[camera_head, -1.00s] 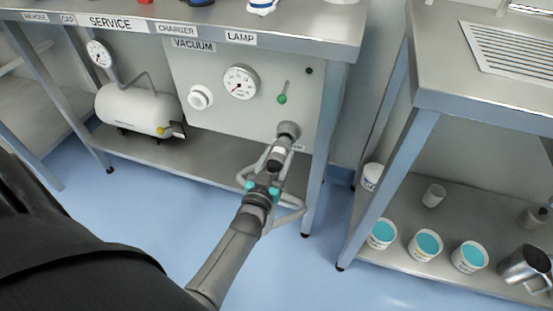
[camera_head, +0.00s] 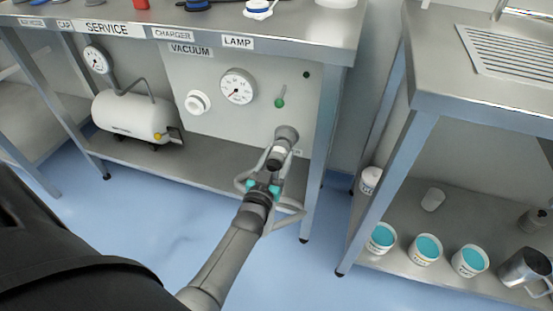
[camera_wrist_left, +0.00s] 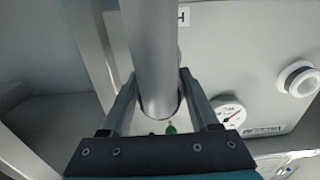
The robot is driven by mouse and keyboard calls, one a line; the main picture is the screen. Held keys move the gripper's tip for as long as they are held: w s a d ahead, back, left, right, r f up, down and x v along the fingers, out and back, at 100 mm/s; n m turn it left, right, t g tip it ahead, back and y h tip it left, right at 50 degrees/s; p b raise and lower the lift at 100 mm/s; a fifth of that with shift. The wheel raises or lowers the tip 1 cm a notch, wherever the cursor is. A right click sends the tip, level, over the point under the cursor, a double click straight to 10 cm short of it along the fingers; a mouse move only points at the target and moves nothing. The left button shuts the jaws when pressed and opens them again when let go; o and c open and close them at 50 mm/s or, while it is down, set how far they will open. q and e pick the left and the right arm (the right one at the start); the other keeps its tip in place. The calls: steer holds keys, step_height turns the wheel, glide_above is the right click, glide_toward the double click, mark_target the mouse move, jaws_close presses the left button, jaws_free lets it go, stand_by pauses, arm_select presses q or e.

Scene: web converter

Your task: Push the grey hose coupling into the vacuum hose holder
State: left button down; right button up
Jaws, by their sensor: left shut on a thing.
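My left gripper (camera_head: 271,174) reaches the lower right of the white vacuum panel and is shut on the grey hose coupling (camera_head: 278,153). The coupling's far end meets or overlaps a grey round fitting (camera_head: 287,133) on the panel, which looks like the vacuum hose holder. I cannot tell how deep the coupling sits in it. In the left wrist view the coupling (camera_wrist_left: 153,55) is a smooth grey tube between both fingers of the gripper (camera_wrist_left: 157,98); its far end runs out of the picture. My right gripper is not in view.
The panel (camera_head: 225,125) also carries a dial gauge (camera_head: 238,86), a white round fitting (camera_head: 198,103) and a green-tipped lever (camera_head: 281,98). A bench leg (camera_head: 320,150) stands just right of the gripper. A white tank (camera_head: 133,116) sits on the lower shelf, left.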

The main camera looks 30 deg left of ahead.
arm_select(q)
steer(key=shift+b+x, duration=0.35)
steer(key=shift+x, duration=0.6)
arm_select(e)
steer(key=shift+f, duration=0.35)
arm_select(q)
steer(key=shift+c, duration=0.3)
jaws_free()
steer(key=shift+s+d, duration=0.1)
steer(key=shift+s, duration=0.2)
steer(key=shift+p+v, duration=0.7)
steer(key=shift+v, duration=0.3)
steer(key=p+v, duration=0.4)
steer(key=v, duration=0.8)
steer(key=shift+s, duration=0.4)
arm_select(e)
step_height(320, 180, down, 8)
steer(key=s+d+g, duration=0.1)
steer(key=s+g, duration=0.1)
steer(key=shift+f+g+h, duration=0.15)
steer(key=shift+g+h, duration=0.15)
